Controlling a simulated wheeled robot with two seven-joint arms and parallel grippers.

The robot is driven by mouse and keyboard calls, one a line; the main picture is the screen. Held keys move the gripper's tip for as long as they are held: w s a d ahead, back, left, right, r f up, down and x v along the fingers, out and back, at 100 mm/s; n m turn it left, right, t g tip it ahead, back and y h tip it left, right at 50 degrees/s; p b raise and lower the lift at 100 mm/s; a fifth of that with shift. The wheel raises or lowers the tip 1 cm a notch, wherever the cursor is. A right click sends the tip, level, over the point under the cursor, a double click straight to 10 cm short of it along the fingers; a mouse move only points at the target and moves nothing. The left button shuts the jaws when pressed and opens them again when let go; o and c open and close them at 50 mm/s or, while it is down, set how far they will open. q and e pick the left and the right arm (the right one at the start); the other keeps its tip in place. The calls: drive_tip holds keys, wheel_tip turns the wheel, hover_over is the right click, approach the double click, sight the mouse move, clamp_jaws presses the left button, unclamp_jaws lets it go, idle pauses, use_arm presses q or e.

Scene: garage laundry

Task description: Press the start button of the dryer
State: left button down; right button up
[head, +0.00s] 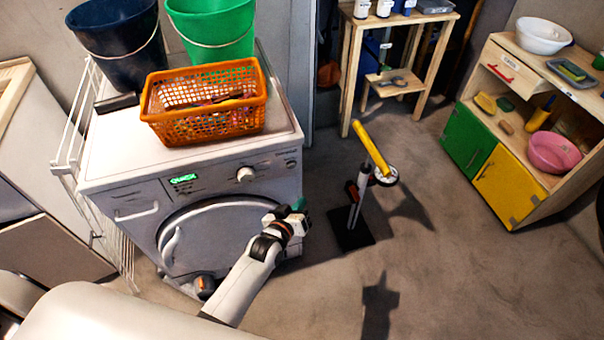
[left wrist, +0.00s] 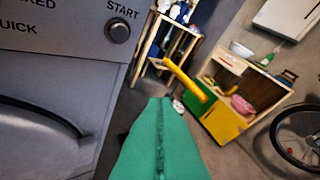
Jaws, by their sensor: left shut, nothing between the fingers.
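The white dryer (head: 140,160) stands at left in the head view, with a round door, a knob and a green lit display on its front. Its start button (left wrist: 117,30) is a dark round button under the word START, at the upper left of the left wrist view. In the head view the button (head: 291,163) is small at the panel's right end. My left gripper (head: 299,204) has green fingers, shut and empty, in front of the dryer's right side. In the left wrist view the fingers (left wrist: 160,105) are below and right of the button, apart from it.
On the dryer top are an orange basket (head: 205,128), a dark bucket (head: 118,45) and a green bucket (head: 213,30). A stand with a yellow bar (head: 371,149) is right of the dryer. Shelves (head: 520,75) stand at far right. The floor between is mostly clear.

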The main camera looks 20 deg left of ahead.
sight(292, 166)
use_arm(q)
drive_tip(key=shift+w+d+r, duration=0.15)
drive_tip(key=shift+r, duration=0.45)
drive_tip(key=shift+w+f, duration=0.1)
drive_tip(key=w+a+b, duration=0.4)
drive_tip(key=w+a, duration=0.1)
drive_tip(key=w, duration=0.2)
idle(1.3)
drive_tip(key=shift+w, duration=0.1)
idle(0.6)
